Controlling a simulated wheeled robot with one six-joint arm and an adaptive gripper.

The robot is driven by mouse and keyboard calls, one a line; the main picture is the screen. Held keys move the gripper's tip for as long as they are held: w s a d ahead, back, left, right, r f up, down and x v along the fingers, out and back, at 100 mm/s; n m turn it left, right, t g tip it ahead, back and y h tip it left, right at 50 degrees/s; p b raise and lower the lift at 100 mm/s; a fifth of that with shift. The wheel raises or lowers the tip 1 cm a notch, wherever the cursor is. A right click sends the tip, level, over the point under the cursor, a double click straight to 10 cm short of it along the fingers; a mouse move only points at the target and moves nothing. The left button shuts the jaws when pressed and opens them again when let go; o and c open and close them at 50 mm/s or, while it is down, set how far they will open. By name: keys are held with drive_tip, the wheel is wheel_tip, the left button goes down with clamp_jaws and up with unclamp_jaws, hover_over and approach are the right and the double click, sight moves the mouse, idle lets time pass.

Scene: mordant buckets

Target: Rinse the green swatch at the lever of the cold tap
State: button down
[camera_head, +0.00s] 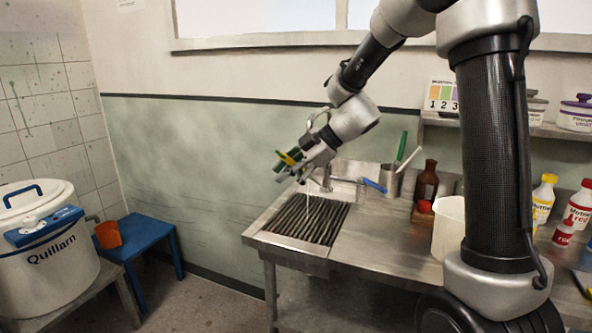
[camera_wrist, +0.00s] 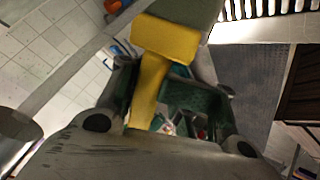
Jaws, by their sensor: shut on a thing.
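My gripper (camera_head: 288,167) is raised above the left end of the metal sink counter, near the tap, and shut. A thin pale streak above the grate looks like water.
A metal cup with tools (camera_head: 391,180), a brown bottle (camera_head: 427,182) and a white bucket (camera_head: 447,228) stand right of the sink. A large white Quillarn tub (camera_head: 48,268) and a blue stool (camera_head: 140,238) with an orange jug (camera_head: 108,235) are at left. Some bare counter (camera_head: 375,240) lies between.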

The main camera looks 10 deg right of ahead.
drive_tip(key=shift+s+a, duration=0.1)
drive_tip(key=shift+a, duration=0.35)
drive_tip(key=shift+d, duration=0.1)
drive_tip(key=shift+d, duration=0.4)
drive_tip(key=shift+a, duration=0.2)
drive_tip(key=shift+a, duration=0.3)
drive_tip(key=shift+d, duration=0.1)
drive_tip(key=shift+d, duration=0.4)
drive_tip(key=shift+a, duration=0.15)
